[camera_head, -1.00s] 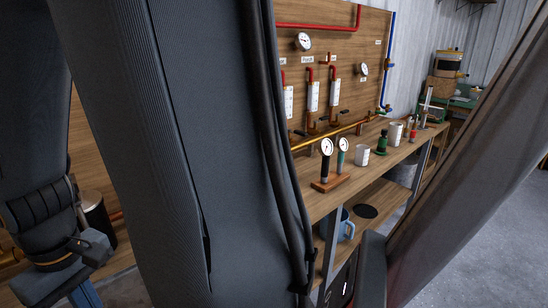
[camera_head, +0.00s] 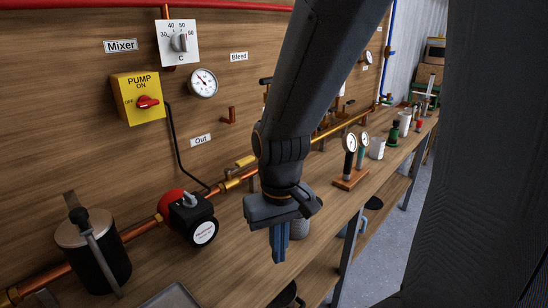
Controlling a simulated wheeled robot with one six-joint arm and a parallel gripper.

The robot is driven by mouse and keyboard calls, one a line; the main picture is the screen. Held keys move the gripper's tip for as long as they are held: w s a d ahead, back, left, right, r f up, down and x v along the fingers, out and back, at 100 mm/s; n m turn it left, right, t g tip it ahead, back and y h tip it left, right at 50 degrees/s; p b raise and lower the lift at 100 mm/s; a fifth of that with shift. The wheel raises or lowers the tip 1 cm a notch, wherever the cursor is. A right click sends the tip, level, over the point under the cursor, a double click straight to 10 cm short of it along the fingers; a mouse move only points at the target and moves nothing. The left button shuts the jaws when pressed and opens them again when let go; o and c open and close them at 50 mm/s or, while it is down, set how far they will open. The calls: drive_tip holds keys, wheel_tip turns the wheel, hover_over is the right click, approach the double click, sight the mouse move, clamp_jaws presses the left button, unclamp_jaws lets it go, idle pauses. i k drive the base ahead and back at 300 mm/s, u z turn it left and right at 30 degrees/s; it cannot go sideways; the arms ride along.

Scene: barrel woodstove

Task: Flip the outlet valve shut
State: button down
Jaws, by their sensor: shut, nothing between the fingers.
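The outlet valve (camera_head: 232,182) is a brass body on the copper pipe, below and right of the "Out" label (camera_head: 200,140) on the wooden board. Its yellow lever (camera_head: 246,161) sits above the body and looks roughly in line with the pipe. My gripper (camera_head: 279,258) points down over the bench, to the right of and nearer than the valve. Its blue fingers are together and empty, apart from the lever. My arm's wrist hides the pipe just right of the valve.
A red and black pump (camera_head: 188,218) sits on the pipe left of the valve. A dark canister (camera_head: 94,250) stands at the lower left. The gauge stand (camera_head: 350,180) is on the bench to the right. Bare bench top lies between pump and gripper.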

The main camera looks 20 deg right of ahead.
sight(245, 161)
drive_tip(key=z, duration=0.05)
drive_tip(key=k, duration=1.25)
drive_tip(key=z, duration=0.15)
drive_tip(key=i, duration=1.7)
drive_tip(key=u, duration=0.25)
